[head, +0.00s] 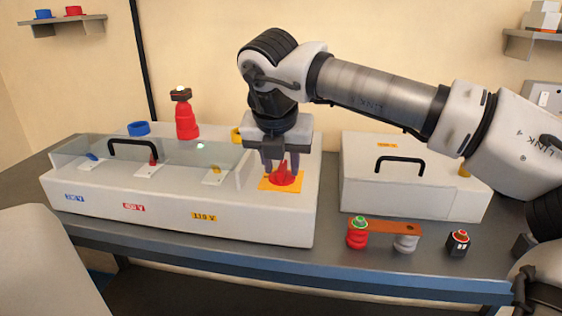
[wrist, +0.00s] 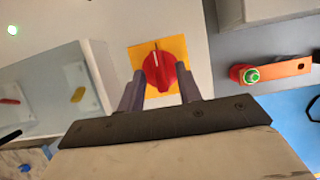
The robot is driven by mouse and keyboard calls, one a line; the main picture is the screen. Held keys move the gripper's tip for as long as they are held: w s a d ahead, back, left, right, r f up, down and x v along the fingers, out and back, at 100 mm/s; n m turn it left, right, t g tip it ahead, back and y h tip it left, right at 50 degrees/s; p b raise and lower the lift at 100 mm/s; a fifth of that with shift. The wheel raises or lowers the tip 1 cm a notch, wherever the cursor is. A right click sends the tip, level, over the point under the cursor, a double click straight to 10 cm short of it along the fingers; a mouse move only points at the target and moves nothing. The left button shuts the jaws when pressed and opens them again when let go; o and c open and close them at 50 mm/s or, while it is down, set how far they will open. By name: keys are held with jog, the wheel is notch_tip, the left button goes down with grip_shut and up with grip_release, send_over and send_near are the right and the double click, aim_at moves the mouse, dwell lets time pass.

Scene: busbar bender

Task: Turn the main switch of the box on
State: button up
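The box (head: 110,215) is a long white case on the workbench with labels for several voltages on its front. Its main switch (head: 284,178) is a red rotary knob on a yellow square plate at the right end of the top. In the wrist view the red knob (wrist: 159,72) shows a white line pointing toward the top of the picture. My gripper (head: 280,165) points down over the knob. In the wrist view its fingers (wrist: 161,85) are apart, one on each side of the knob. I cannot tell whether they touch it.
A clear cover (head: 150,160) with a black handle stands over small levers left of the knob. A second white box (head: 400,190) stands to the right. A copper bar (head: 385,227) on red and white insulators and a small black block (head: 457,243) lie in front. A red post (head: 186,122) stands behind.

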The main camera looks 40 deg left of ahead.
jog(key=p+v, duration=0.1)
jog(key=v, duration=1.2)
jog(key=shift+r+p, duration=0.35)
jog(key=shift+s+d, duration=0.15)
jog(key=shift+s, duration=0.05)
